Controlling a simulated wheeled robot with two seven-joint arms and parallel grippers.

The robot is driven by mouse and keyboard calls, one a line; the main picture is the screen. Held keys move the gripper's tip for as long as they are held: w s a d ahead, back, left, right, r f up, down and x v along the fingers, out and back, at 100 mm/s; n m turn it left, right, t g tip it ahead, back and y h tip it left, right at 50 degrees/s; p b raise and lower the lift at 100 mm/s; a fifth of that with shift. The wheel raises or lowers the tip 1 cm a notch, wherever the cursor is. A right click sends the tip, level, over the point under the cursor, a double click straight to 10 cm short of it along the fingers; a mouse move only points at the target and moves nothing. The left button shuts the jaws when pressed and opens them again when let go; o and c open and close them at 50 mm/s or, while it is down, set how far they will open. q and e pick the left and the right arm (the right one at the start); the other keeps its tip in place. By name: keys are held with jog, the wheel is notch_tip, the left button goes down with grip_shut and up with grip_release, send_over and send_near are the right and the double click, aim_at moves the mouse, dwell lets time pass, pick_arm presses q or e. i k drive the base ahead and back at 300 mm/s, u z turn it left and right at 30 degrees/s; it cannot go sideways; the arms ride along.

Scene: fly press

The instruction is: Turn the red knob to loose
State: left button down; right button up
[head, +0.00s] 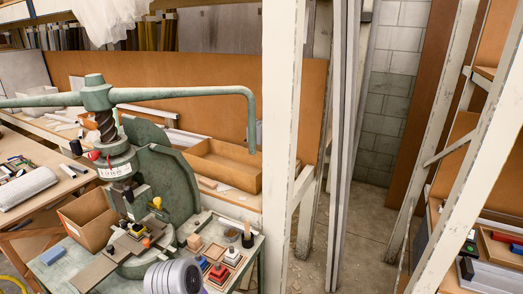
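The green fly press (167,185) stands at the left of the head view, with its long handle bar (185,94) across the top. Below its screw is a pale collar (118,165) with dark lettering too small to read surely. A small red knob (94,155) sits at the collar's left side. A black knob (75,147) sticks out farther left. I cannot tell which setting the red knob is at. Neither of my grippers shows in the head view.
A cardboard-coloured box (88,217) stands left of the press. Small coloured blocks sit in trays (232,257) on the bench at its right. A white post (281,130) rises right of the press. The handle's bent end hangs over an open wooden tray (225,167).

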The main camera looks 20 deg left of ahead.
aim_at(93, 155)
jog(key=k, duration=0.5)
jog(key=u, duration=2.1)
jog(key=k, duration=0.65)
jog(key=z, duration=0.9)
jog(key=i, duration=0.9)
jog(key=k, duration=0.4)
jog(key=z, duration=0.05)
